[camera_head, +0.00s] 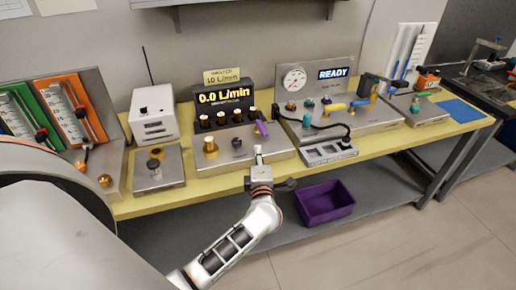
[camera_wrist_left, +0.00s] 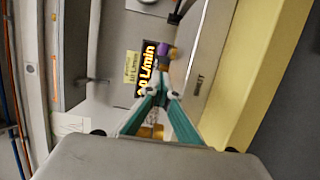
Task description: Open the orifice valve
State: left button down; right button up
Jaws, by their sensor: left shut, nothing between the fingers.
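A valve with a purple lever (camera_head: 261,128) stands on the sloped metal panel right of the flow display; no readable label says whether it is the orifice valve. The lever also shows in the left wrist view (camera_wrist_left: 163,48), just beyond the fingertips. My left gripper (camera_head: 258,150) is shut and empty at the panel's front edge, below the lever in the head view. In the left wrist view its teal fingers (camera_wrist_left: 162,92) meet at the tips. I cannot tell whether they touch anything. The flow display (camera_head: 224,95) reads 0.0 L/min. My right gripper is not in view.
A brass knob (camera_head: 210,146) and a dark knob (camera_head: 237,142) stand left of the lever. A panel with a round gauge (camera_head: 294,78) and coloured valves stands to the right. A grey slotted tray (camera_head: 328,152) sits nearby. A purple bin (camera_head: 325,201) is on the lower shelf.

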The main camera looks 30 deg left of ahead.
aim_at(279, 138)
pick_arm(q)
jog(key=x, duration=0.8)
jog(key=shift+w, duration=0.15)
jog(key=shift+w+d+n+g+y+b, duration=0.2)
jog(key=shift+d+n+g+y+b, duration=0.15)
jog(key=shift+n+g+y, duration=0.2)
jog(key=shift+w+d+n+y, duration=0.15)
jog(key=shift+d+n+y, duration=0.1)
jog(key=shift+w+d, duration=1.05)
jog(key=shift+w+d+b, duration=0.3)
jog(key=shift+w, duration=0.3)
jog(key=shift+w+d+b, duration=0.25)
jog(key=shift+w+d, duration=0.05)
jog(key=shift+w, duration=0.3)
jog(key=shift+w+d+b, duration=0.15)
jog(key=shift+w+b, duration=0.3)
jog(key=shift+w, duration=0.75)
jog(key=shift+d, duration=0.1)
